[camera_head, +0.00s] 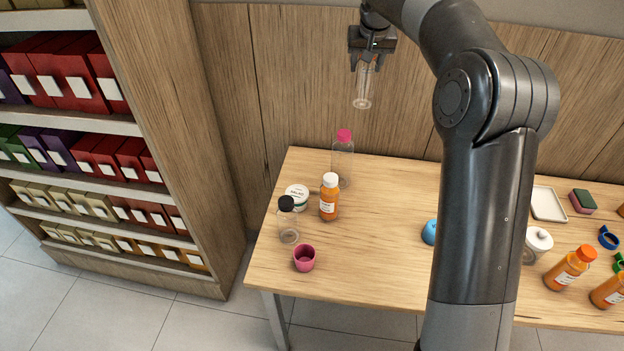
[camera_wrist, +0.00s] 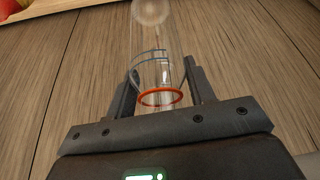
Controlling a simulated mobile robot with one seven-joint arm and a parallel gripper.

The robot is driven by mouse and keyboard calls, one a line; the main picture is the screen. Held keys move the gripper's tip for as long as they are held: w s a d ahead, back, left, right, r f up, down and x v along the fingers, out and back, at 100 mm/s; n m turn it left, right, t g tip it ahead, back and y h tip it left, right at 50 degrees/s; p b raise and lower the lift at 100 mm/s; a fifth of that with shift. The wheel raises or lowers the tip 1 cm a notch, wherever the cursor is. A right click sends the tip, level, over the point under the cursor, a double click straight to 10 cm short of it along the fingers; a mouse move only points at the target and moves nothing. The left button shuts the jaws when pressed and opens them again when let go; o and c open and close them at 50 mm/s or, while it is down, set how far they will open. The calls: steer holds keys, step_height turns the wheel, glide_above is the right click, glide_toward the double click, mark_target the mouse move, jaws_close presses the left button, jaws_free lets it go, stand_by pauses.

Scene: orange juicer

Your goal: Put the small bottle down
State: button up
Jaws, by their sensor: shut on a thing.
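My gripper (camera_head: 368,59) is shut on a small clear bottle (camera_head: 363,88) and holds it in the air above the back edge of the table. The bottle hangs below the fingers, slightly tilted in the head view. In the wrist view, the bottle (camera_wrist: 158,60) lies between both fingers of my gripper (camera_wrist: 160,85). An orange-red ring shows around it near the palm, and thin blue lines mark its side. The wooden table (camera_head: 390,215) is below, with the bottle clear of it.
A clear bottle with a pink cap (camera_head: 343,160) stands below my gripper. Near it are a white-lidded jar (camera_head: 297,196), an orange bottle (camera_head: 329,198), a black-capped bottle (camera_head: 288,220) and a pink cup (camera_head: 304,258). Bare tabletop lies right of these. A wooden wall panel (camera_head: 300,80) rises behind.

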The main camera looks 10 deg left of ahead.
steer(key=s+a+n+y, duration=0.1)
steer(key=s+a+n, duration=0.25)
steer(key=a, duration=1.05)
step_height(320, 180, down, 28)
steer(key=m, duration=0.1)
steer(key=shift+s, duration=0.3)
steer(key=shift+f, duration=0.1)
steer(key=o, duration=1.2)
